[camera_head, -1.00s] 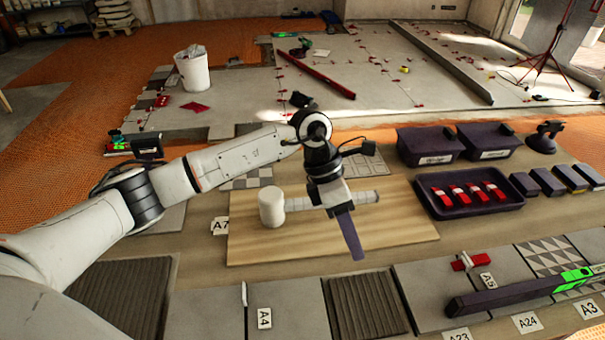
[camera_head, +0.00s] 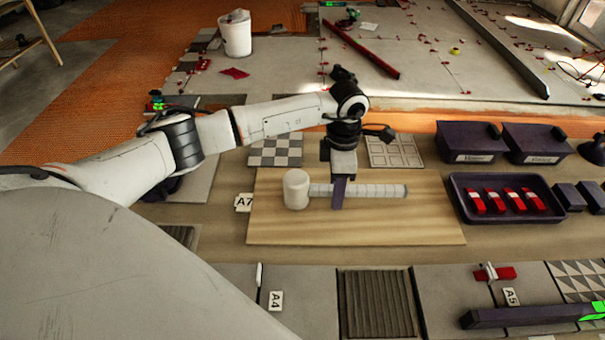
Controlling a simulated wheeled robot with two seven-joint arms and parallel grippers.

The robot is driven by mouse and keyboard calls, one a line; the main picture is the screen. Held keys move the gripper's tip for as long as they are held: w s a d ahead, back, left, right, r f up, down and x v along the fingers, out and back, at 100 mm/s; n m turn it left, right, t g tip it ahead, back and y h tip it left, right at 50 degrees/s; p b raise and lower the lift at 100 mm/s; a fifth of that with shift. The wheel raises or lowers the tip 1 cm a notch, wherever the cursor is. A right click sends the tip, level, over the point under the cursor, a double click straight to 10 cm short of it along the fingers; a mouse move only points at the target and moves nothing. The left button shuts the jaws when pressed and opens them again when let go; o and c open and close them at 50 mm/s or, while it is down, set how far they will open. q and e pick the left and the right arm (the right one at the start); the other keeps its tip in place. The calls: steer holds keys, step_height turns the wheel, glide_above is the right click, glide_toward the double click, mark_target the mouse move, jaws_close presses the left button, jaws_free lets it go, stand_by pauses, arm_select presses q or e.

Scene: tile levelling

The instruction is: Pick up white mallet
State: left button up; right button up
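The white mallet (camera_head: 296,190) lies on the light wooden board (camera_head: 420,230), its cylindrical head at the left and its pale segmented handle (camera_head: 378,190) pointing right. My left gripper (camera_head: 339,193) points down over the handle, just right of the head. One dark finger shows across the near side of the handle. The other finger is hidden, so I cannot tell if the gripper is closed on the handle. The mallet appears to rest on the board. My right gripper is out of view.
A dark tray (camera_head: 508,217) with several red pieces stands right of the board, with dark bins (camera_head: 470,142) behind it. Tiles (camera_head: 378,304) line the front edge, with a long dark bar with a green part (camera_head: 530,316) at the right. A white bucket (camera_head: 236,36) stands far back.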

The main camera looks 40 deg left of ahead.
arm_select(q)
steer(key=shift+w+f, duration=0.1)
steer(key=shift+f, duration=0.75)
jaws_close()
steer(key=shift+r, duration=0.1)
